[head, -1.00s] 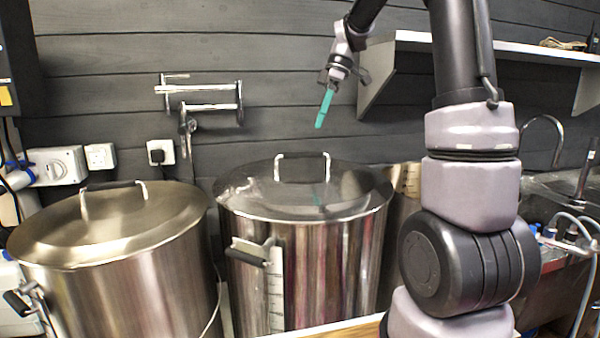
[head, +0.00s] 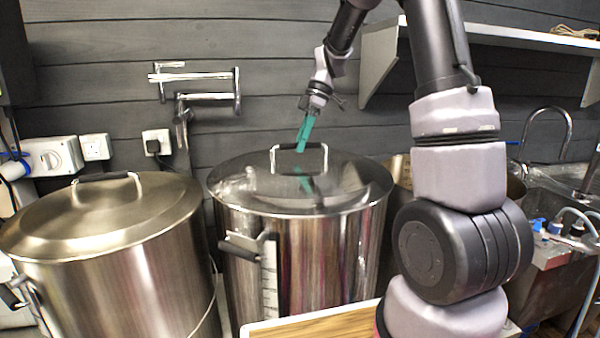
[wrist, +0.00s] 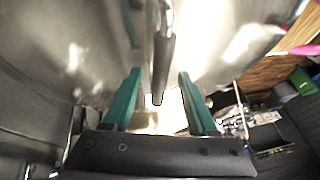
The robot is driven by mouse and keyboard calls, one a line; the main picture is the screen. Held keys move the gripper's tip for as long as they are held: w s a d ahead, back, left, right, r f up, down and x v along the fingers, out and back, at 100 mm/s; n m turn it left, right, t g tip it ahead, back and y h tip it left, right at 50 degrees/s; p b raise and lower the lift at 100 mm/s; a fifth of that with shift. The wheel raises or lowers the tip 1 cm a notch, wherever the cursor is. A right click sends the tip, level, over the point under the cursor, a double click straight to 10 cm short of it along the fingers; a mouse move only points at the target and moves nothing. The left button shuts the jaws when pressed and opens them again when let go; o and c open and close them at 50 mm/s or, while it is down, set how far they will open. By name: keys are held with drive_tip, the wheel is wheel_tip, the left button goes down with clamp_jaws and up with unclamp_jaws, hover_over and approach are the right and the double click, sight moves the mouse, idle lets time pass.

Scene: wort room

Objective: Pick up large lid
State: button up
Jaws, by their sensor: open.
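A round, shiny steel lid (head: 345,185) sits flat on the middle steel pot (head: 325,255). Its raised handle (head: 283,147) has a dark grip. My gripper (head: 303,142) has teal fingers and points down at this handle, its tips beside the handle in the head view. In the wrist view, the fingers (wrist: 160,78) are apart, with the dark handle (wrist: 163,60) showing between them and no finger visibly closed on it. A second steel lid (head: 100,215) with a similar handle covers the left pot (head: 130,290). I cannot tell by size which lid is larger.
A folding metal wall tap (head: 208,98) is on the wall left of my gripper. A white shelf (head: 510,42) juts out at upper right. A sink with a curved tap (head: 548,112) is at far right. A wooden board (head: 320,325) lies in front.

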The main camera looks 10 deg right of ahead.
drive_tip(key=shift+s+a+f, duration=0.1)
drive_tip(key=shift+a+f, duration=0.1)
drive_tip(key=shift+f, duration=0.45)
drive_tip(key=shift+r, duration=0.1)
clamp_jaws()
